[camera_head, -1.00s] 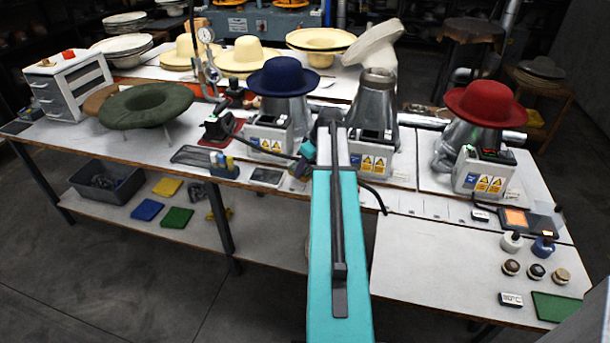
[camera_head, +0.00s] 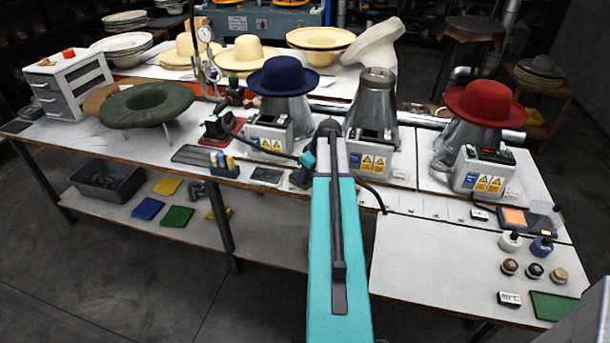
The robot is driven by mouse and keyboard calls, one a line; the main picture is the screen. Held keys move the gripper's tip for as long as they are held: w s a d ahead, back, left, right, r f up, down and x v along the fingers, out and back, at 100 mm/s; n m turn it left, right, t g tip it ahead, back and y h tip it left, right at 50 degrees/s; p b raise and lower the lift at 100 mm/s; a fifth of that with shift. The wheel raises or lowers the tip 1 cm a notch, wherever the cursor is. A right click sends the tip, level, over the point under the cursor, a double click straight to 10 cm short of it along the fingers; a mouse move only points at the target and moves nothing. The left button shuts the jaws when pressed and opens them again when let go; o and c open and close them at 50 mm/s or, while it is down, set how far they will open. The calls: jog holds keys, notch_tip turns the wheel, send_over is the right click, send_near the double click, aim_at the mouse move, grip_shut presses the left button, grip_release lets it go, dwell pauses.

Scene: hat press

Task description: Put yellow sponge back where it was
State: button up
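A flat yellow sponge-like block (camera_head: 167,186) lies on the lower shelf, beside a blue one (camera_head: 148,208) and a green one (camera_head: 177,217). I cannot tell for sure which one is the yellow sponge. My teal arm reaches over the middle of the bench.
A dark bin (camera_head: 107,182) sits on the shelf's left. Hat presses with a blue hat (camera_head: 283,76) and a red hat (camera_head: 484,102) line the bench (camera_head: 120,145). A green hat (camera_head: 147,104) stands left. Bottles and a green pad (camera_head: 556,306) occupy the right table (camera_head: 430,265).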

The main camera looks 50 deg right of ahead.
jog(key=o, duration=0.4)
jog(key=shift+o, duration=0.2)
jog(key=shift+r, duration=0.1)
jog(key=shift+r, duration=0.15)
jog(key=b+v, duration=0.2)
jog(key=v, duration=0.9)
jog(key=shift+r, duration=0.4)
jog(key=shift+s, duration=0.1)
